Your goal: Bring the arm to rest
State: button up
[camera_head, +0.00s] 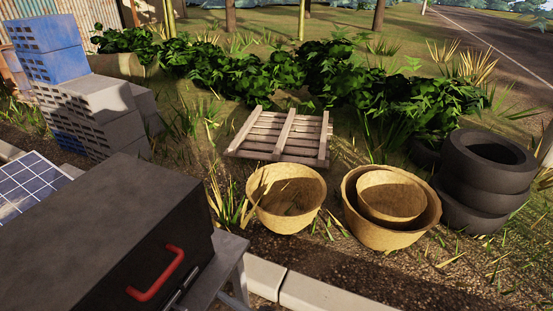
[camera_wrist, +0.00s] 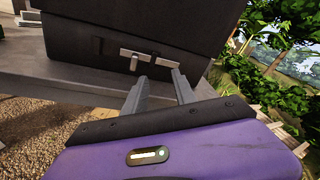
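My gripper (camera_wrist: 160,76) shows in the wrist view, with its purple body below and two grey fingers pointing up the picture. The fingers stand apart with nothing visible between them, so it is open and empty. Beyond the fingertips is a black box (camera_wrist: 90,28) with a silver latch (camera_wrist: 138,56) on a grey table (camera_wrist: 75,83). I cannot tell whether the fingertips touch the box. My gripper and arm do not show in the head view.
In the head view, a black box (camera_head: 90,235) with a red handle (camera_head: 157,273) fills the lower left. Beyond are baskets (camera_head: 262,210) (camera_head: 372,233), a wooden pallet (camera_head: 258,152), stacked tyres (camera_head: 478,185), grey blocks (camera_head: 85,115) and bushes. Gravel ground lies between the kerb and baskets.

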jog(key=s+d+n+t+h, duration=0.3)
jog(key=d+n+h, duration=0.15)
jog(key=d, duration=0.55)
jog(key=s+d+n+t+h, duration=0.35)
jog(key=d+n, duration=0.25)
jog(key=d, duration=0.5)
jog(key=s+d+r+n+h, duration=0.3)
jog(key=s+d+r+n, duration=0.1)
jog(key=s, duration=0.7)
jog(key=s+d+r+n+h, duration=0.3)
jog(key=s+d, duration=0.4)
jog(key=s, duration=0.3)
jog(key=shift+s+d+r+n+g+h, duration=0.15)
jog(key=shift+s+r+n+g+h, duration=0.25)
jog(key=shift+r, duration=0.3)
